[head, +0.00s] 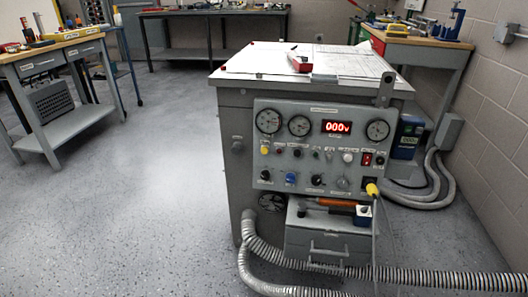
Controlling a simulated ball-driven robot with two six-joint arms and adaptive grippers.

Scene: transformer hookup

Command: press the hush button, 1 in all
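The grey transformer cabinet (228,150) stands right of centre in the head view. Its front control panel (283,166) carries three round gauges, a red display (337,127) reading 000V, and rows of small buttons and knobs. These include a yellow button (264,150), a white one (347,157), a blue knob (290,178) and red switches (367,159). The labels are too small to read, so I cannot tell which control is the hush button. Neither of my grippers is in view.
A yellow plug (372,189) with a hanging cable sits at the panel's lower right. Ribbed hoses (400,277) run along the floor in front. Workbenches stand left, behind and right. The floor left of the cabinet is clear.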

